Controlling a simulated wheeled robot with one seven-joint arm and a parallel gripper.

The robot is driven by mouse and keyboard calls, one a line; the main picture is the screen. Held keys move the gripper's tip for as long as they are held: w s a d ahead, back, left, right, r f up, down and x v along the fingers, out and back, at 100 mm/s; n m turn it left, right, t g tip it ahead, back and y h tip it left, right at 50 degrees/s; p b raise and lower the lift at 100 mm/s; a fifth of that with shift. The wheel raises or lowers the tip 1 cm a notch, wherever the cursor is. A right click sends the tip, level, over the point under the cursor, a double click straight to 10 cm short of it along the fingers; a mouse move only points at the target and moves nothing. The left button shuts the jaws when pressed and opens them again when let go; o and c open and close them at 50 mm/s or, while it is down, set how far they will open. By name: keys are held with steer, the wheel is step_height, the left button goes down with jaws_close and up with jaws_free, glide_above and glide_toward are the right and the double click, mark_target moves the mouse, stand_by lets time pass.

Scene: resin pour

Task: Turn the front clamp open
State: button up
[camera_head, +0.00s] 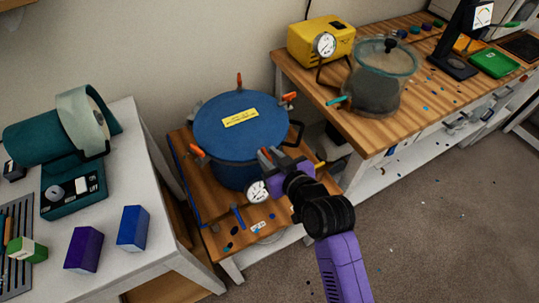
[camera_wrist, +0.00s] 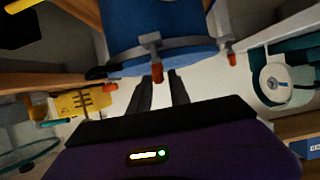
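The blue pot (camera_head: 240,137) with a blue lid stands on a low wooden table. Orange-tipped clamps sit around its rim. The front clamp (camera_wrist: 151,44) shows in the wrist view as a grey bracket with a red-orange tip pointing toward my gripper. In the head view my gripper covers most of it. My gripper (camera_head: 268,160) is at the pot's front side; in the wrist view its two dark fingers (camera_wrist: 161,82) are apart, with the clamp tip at or just beyond the gap between them. I cannot tell whether they touch it. Other clamps show at left (camera_head: 197,152) and right (camera_head: 289,97).
A round gauge (camera_head: 257,192) sits at the pot's front, close below my gripper. A white table (camera_head: 130,180) with a teal machine (camera_head: 72,190) stands left. A wooden bench (camera_head: 340,112) with a yellow pump (camera_head: 320,42) and a glass chamber (camera_head: 378,85) stands right. Floor is open at lower right.

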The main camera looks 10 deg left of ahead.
jaws_close()
